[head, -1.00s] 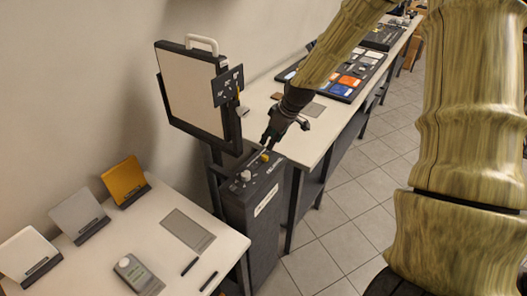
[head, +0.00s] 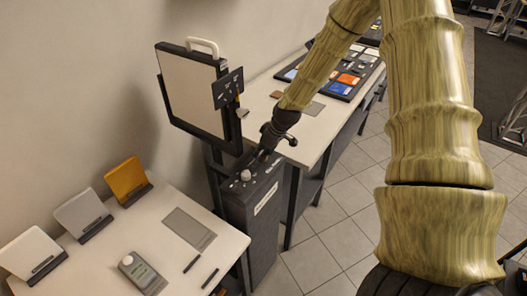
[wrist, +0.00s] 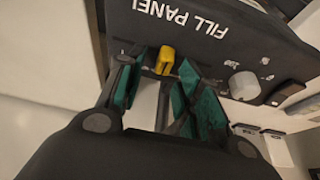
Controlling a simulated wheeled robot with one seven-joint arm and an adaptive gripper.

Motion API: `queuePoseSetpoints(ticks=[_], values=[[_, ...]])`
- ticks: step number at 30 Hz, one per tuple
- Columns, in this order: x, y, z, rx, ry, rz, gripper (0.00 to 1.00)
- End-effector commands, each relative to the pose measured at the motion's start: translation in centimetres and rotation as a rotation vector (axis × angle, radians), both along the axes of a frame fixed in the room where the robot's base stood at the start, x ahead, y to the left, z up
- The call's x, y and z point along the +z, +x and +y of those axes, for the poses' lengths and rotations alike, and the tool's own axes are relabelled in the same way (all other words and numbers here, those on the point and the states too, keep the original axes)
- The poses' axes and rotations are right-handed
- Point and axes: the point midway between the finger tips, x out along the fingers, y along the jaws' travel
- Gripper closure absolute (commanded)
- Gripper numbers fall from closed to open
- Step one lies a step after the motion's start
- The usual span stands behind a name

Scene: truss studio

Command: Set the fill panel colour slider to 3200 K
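The fill panel control box (head: 262,215) is a dark upright box with white lettering on top; that lettering reads FILL PANEL in the wrist view (wrist: 180,15). A yellow slider knob (wrist: 165,60) stands in a slot on its top face. My gripper (wrist: 158,68) is open, with teal-padded fingers on either side of the yellow knob and gaps showing beside it. In the head view my gripper (head: 262,153) points down at the box top and hides the yellow knob. A white round knob (wrist: 243,85) sits to the right of the fingers. The slider's scale marks are not readable.
The pale fill panel (head: 188,90) stands behind the box, with a dark marked card (head: 228,88) at its right edge. A white table (head: 205,262) at lower left holds colour cards and a meter (head: 140,270). Another table (head: 290,135) stands behind the box.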

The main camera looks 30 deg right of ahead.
Motion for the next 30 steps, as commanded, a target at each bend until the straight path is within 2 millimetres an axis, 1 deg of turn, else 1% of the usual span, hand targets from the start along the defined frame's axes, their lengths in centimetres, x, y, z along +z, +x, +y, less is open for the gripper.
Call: queuePoseSetpoints(ticks=[6,14,18,20,26,29,30], values=[[-0.6,0.1,0.1,-0.001,0.001,0.001,0.64],[-0.6,0.2,0.1,0.0,0.0,0.001,0.64],[-0.6,0.2,0.1,0.0,0.0,0.001,0.9],[-0.6,0.2,0.1,0.0,0.0,0.001,1.0],[-0.6,0.1,0.1,0.0,0.0,0.001,1.0],[-0.7,-0.1,0.7,0.002,-0.001,0.002,1.0],[-0.7,-0.3,1.2,0.003,-0.001,0.002,1.0]])
